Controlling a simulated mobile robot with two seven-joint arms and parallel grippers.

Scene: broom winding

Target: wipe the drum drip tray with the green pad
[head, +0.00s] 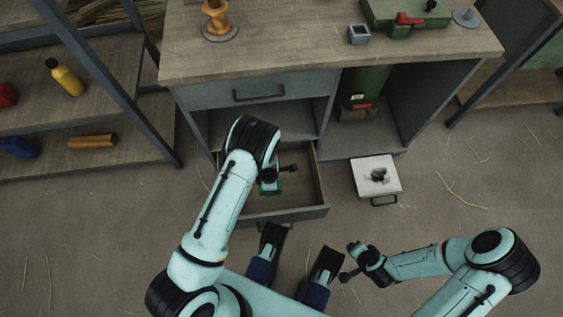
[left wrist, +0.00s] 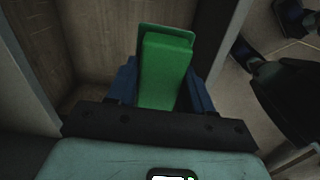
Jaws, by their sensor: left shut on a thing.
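The green pad (left wrist: 165,72) is a green block with a thin, wider plate at its far end. My left gripper (left wrist: 163,88) is shut on it, with a blue finger on each side. In the head view, the left gripper (head: 268,184) is over the open lower drawer, and a little of the pad (head: 272,189) shows. The drip tray (head: 391,187) is a pale square with a dark stain in its middle and a dark handle. It sits in front of the cabinet's right compartment, below the green drum (head: 370,85). My right gripper (head: 350,268) is low and near the tray; its fingers are unclear.
The open drawer (head: 305,212) juts from the workbench (head: 330,52) left of the tray. A closed drawer (head: 235,92) is above it. A shelf (head: 110,100) with bottles stands at left. The floor right of the tray is clear apart from straw.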

